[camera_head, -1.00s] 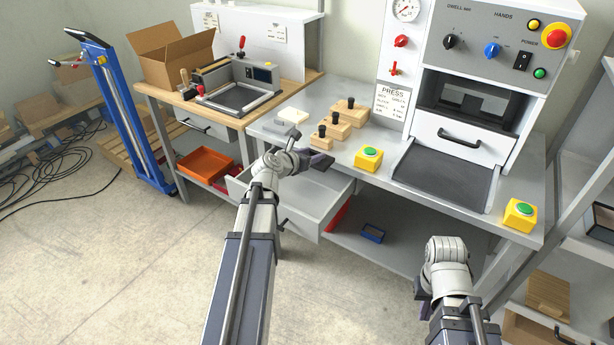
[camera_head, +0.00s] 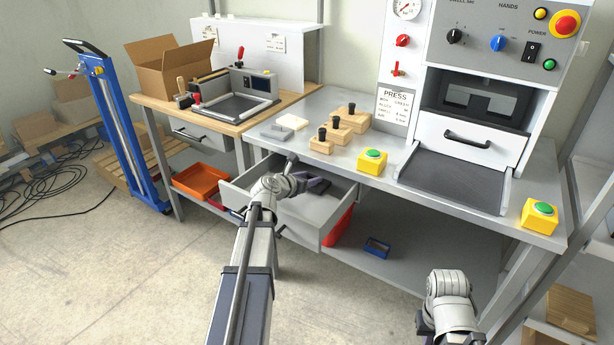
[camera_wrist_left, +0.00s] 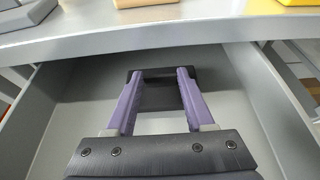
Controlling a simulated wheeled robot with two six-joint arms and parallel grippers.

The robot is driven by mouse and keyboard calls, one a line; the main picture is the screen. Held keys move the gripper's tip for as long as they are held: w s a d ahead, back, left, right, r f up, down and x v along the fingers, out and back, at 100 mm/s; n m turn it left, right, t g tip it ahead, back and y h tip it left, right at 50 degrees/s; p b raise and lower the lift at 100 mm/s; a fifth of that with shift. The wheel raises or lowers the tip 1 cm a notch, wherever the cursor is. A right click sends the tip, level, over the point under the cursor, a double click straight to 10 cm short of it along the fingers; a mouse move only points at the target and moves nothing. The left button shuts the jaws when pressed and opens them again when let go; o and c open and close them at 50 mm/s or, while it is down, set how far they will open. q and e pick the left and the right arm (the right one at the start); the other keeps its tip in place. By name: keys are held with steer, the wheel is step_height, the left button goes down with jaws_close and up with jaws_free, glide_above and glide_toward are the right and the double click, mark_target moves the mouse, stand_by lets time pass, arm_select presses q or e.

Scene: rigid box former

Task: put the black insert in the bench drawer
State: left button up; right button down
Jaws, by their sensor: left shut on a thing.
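The bench drawer (camera_head: 240,205) under the press bench is pulled open, and its grey walls and floor also show in the left wrist view (camera_wrist_left: 238,84). My left gripper (camera_head: 318,186) reaches over the bench drawer, its jaws pointing down into it. In the left wrist view the purple fingers (camera_wrist_left: 160,82) are shut on the black insert (camera_wrist_left: 156,92), a small dark block between their tips. How far the insert is above the drawer floor is hard to tell. My right arm shows at the lower right of the head view, with its gripper jaws out of sight.
On the press bench are a grey pad (camera_head: 275,132), a cream pad (camera_head: 292,121), wooden blocks with black knobs (camera_head: 340,131) and a yellow button box (camera_head: 371,161). The bench front edge (camera_wrist_left: 150,36) lies just beyond the gripper.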

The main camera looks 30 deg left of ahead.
mark_target(307, 178)
arm_select(q)
steer(key=w+a, duration=0.1)
steer(key=w, duration=0.1)
steer(key=w+a, duration=0.1)
steer(key=a, duration=0.1)
steer(key=shift+w, duration=0.4)
steer(key=shift+s+d+f+b, duration=0.15)
steer(key=shift+f+b, duration=0.2)
steer(key=shift+f, duration=0.05)
steer(key=shift+s+d+f+b, duration=0.1)
steer(key=shift+s+f+b, duration=0.05)
steer(key=shift+f+b, duration=0.2)
steer(key=shift+r, duration=0.15)
steer(key=shift+f, duration=0.25)
steer(key=o, duration=1.3)
steer(key=shift+r, duration=0.1)
